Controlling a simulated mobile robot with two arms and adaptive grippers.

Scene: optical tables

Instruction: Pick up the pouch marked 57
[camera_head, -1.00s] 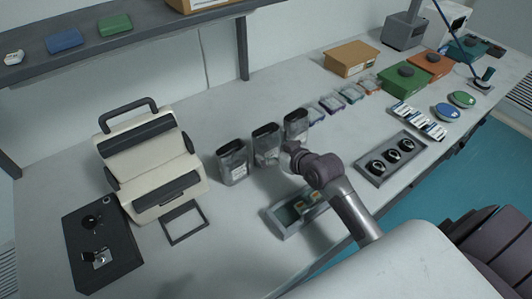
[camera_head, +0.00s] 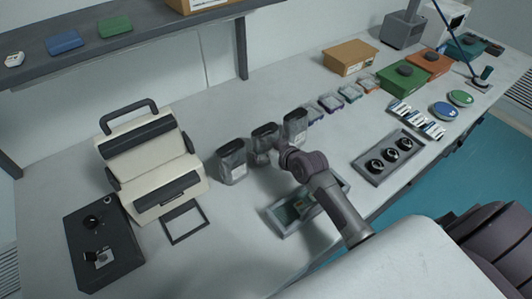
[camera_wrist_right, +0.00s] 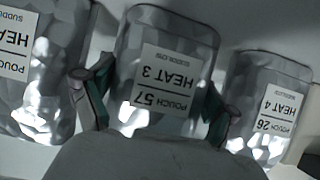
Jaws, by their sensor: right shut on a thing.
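The pouch marked 57 (camera_wrist_right: 165,75) is a silvery pouch labelled HEAT 3, in the middle of the right wrist view, where its print reads upside down. In the head view it is the middle of three dark-topped pouches (camera_head: 264,132), upright on the table. My right gripper (camera_wrist_right: 157,108) has one finger at each side of this pouch and is shut on it. In the head view the gripper (camera_head: 272,156) is at the pouch's front, its fingers hard to make out. The pouch seems to stand on the table still. My left gripper is out of view.
Pouch 26 (camera_wrist_right: 265,105) is close on one side of my gripper in the wrist view. Another pouch (camera_wrist_right: 45,75), its number not readable, is close on the other. A grey tray (camera_head: 276,227) lies below my right arm. A cream case (camera_head: 130,165) stands left.

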